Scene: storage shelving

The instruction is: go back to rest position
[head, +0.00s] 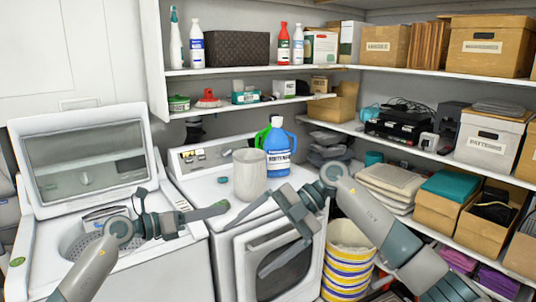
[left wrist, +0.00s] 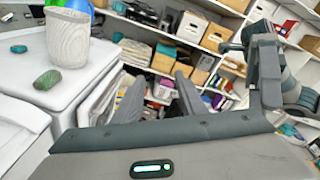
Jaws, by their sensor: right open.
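My left gripper (head: 218,210) is over the front of the white front-loading machine, left of the woven basket. In the left wrist view its two fingers (left wrist: 158,98) stand apart with nothing between them. My right gripper (head: 248,248) is in front of the same machine's door, its long fingers spread apart and empty. Both arms reach forward from the bottom of the head view.
On the front-loading machine (head: 188,190) stand a pale woven basket (head: 249,176), a blue bottle (head: 278,150) and a small teal item (head: 222,180). A top-loading washer (head: 150,270) has its lid up. A striped basket (head: 347,262) stands right. Loaded shelves (head: 420,148) line the walls.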

